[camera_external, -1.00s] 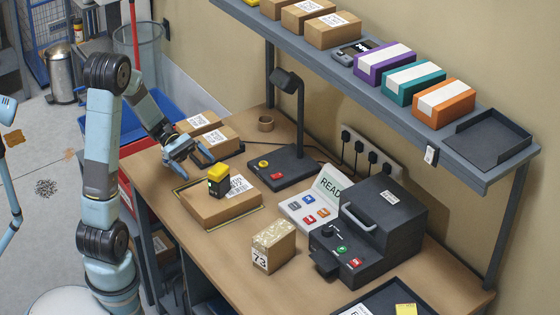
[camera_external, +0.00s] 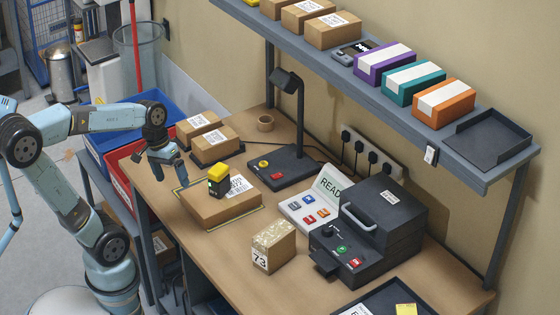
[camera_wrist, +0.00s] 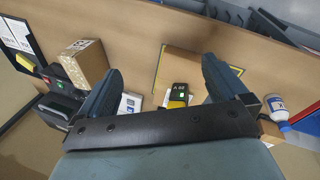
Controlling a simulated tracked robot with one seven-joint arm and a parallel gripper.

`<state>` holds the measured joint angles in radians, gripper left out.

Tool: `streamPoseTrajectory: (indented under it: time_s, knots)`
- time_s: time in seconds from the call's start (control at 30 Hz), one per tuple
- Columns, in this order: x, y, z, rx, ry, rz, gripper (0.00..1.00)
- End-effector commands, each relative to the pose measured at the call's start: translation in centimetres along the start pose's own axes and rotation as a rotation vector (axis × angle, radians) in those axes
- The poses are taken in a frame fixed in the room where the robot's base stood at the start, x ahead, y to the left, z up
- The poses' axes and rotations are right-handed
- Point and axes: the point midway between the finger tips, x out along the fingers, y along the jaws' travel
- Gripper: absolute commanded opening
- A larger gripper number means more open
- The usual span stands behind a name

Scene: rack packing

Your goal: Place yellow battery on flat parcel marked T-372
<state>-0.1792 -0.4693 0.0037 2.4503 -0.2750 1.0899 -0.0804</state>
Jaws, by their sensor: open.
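The yellow battery (camera_external: 217,181), black below with a yellow top and a small green light, stands upright on the flat cardboard parcel (camera_external: 234,206). The parcel lies inside a yellow outline on the bench and has a white label on top; its marking is too small to read. My gripper (camera_external: 167,172) is open and empty, back to the left of the parcel and apart from the battery. In the wrist view the battery (camera_wrist: 178,96) shows between the spread fingers, on the parcel (camera_wrist: 195,68).
A small box marked 73 (camera_external: 274,246) stands in front of the parcel. A black machine (camera_external: 375,232) and a desk lamp (camera_external: 288,165) stand to the right. Two cartons (camera_external: 214,143) lie behind. A shelf (camera_external: 340,62) overhangs the bench. Blue and red bins (camera_external: 120,184) are at the left.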

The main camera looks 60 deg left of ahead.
Motion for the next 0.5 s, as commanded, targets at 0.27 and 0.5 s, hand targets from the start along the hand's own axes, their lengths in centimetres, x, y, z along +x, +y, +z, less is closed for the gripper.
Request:
streamPoseTrajectory:
  time_s: [0.27, 0.5]
  knots:
    - [-3.4, 0.1, 1.7, 0.308, 0.280, -0.106, 1.00]
    - [-5.0, 0.1, 2.2, 0.425, 0.394, -0.146, 1.00]
